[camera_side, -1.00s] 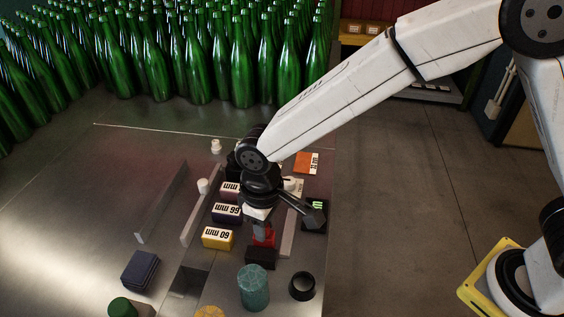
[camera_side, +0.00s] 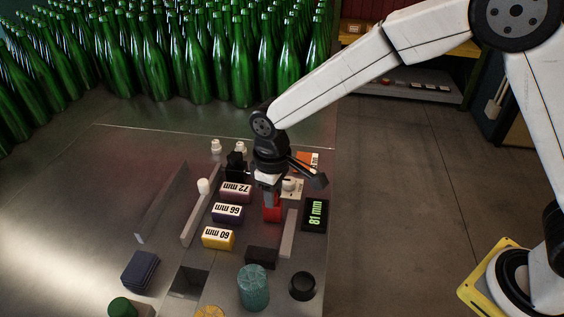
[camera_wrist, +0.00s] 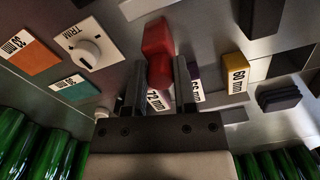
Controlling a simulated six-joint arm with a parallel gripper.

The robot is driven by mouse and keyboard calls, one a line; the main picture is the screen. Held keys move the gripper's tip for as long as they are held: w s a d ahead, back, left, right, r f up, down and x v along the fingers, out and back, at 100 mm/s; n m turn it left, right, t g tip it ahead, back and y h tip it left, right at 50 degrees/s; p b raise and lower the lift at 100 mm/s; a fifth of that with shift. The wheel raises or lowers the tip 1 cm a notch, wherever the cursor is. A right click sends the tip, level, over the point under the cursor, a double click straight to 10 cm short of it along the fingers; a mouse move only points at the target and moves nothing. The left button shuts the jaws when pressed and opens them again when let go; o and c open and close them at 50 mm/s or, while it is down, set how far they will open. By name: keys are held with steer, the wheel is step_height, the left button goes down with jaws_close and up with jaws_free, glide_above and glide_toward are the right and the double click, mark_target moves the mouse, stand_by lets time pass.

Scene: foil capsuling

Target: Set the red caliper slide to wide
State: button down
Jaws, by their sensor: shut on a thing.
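The red caliper slide (camera_side: 272,212) sits on the metal table between the row of labelled blocks and a grey bar. It also shows in the wrist view (camera_wrist: 157,40) between my fingers. My gripper (camera_side: 271,199) points down and is shut on the red slide; in the wrist view my gripper (camera_wrist: 159,72) has a finger on each side of it. A black block (camera_side: 261,257) lies nearer the camera, apart from the slide. A dark display (camera_side: 315,214) to the right reads 81 mm in green.
Blocks marked 72 mm (camera_side: 236,191), 66 mm (camera_side: 227,213) and 60 mm (camera_side: 218,238) stand left of the slide. The grey bar (camera_side: 288,234) is close on its right. A TRIM dial (camera_wrist: 88,53) is nearby. A teal cylinder (camera_side: 253,288) and black ring (camera_side: 302,286) stand in front.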

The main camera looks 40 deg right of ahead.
mark_target(278, 201)
steer(key=shift+c, duration=2.1)
jaws_free()
steer(key=shift+r, duration=0.15)
steer(key=shift+r, duration=3.85)
steer(key=s+d+f+m+t, duration=0.1)
steer(key=s+d+f+m, duration=0.2)
steer(key=s+d, duration=0.4)
steer(key=s+d+f+m+t, duration=0.1)
steer(key=s+d+f+m, duration=0.2)
steer(key=s+d, duration=0.4)
steer(key=d, duration=0.6)
steer(key=shift+d+t, duration=0.3)
steer(key=shift+d, duration=0.1)
